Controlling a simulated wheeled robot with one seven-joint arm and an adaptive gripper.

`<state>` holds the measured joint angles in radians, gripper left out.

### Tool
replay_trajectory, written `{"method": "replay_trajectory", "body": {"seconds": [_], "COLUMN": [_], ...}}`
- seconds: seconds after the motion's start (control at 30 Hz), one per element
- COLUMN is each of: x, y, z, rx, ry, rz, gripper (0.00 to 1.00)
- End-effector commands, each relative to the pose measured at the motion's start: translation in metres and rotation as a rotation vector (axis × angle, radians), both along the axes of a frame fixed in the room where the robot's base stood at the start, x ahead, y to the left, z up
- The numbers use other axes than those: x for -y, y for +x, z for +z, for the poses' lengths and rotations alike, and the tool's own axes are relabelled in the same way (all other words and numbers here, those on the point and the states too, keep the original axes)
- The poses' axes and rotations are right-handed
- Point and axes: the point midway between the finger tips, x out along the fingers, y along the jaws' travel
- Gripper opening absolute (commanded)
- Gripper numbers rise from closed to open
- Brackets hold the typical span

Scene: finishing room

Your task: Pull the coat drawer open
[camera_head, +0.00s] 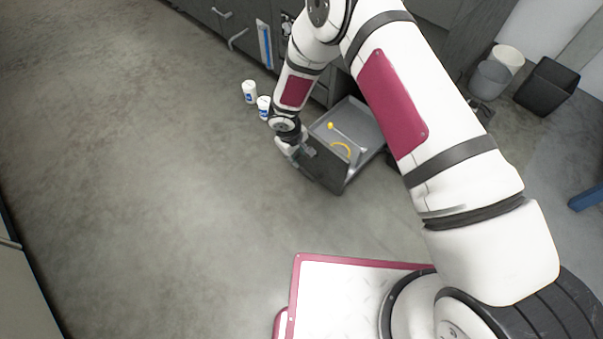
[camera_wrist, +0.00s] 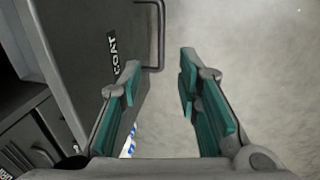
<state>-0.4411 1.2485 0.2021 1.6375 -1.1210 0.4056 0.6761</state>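The coat drawer (camera_head: 326,172) is a dark grey drawer low in the cabinet, standing pulled out in the head view. Inside it lie a rod with a yellow end (camera_head: 331,126) and a yellow curved piece (camera_head: 342,147). In the wrist view its front (camera_wrist: 85,40) bears a COAT label (camera_wrist: 113,52) and a dark bar handle (camera_wrist: 161,35). My gripper (camera_wrist: 160,78) is open, its teal-padded fingers apart with floor visible between them. The handle's near end shows just beyond the gap between the fingertips. In the head view my gripper (camera_head: 293,150) is at the drawer front, partly hidden by my wrist.
Two white containers (camera_head: 249,92) (camera_head: 264,108) stand on the floor left of the drawer. Other dark cabinet fronts (camera_head: 200,12) run behind. Bins (camera_head: 547,87) stand at the upper right. The concrete floor (camera_head: 150,160) to the left is clear.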

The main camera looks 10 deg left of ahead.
Motion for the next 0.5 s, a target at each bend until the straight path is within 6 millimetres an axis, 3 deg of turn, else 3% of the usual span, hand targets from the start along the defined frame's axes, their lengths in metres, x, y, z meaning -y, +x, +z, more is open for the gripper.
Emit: {"method": "replay_trajectory", "body": {"seconds": [0.2,0.5], "x": [0.005,0.011], "y": [0.004,0.012], "z": [-0.046,-0.098], "rx": [-0.004,-0.002], "ry": [0.000,0.000], "rz": [0.000,0.000], "gripper": [0.31,0.31]}}
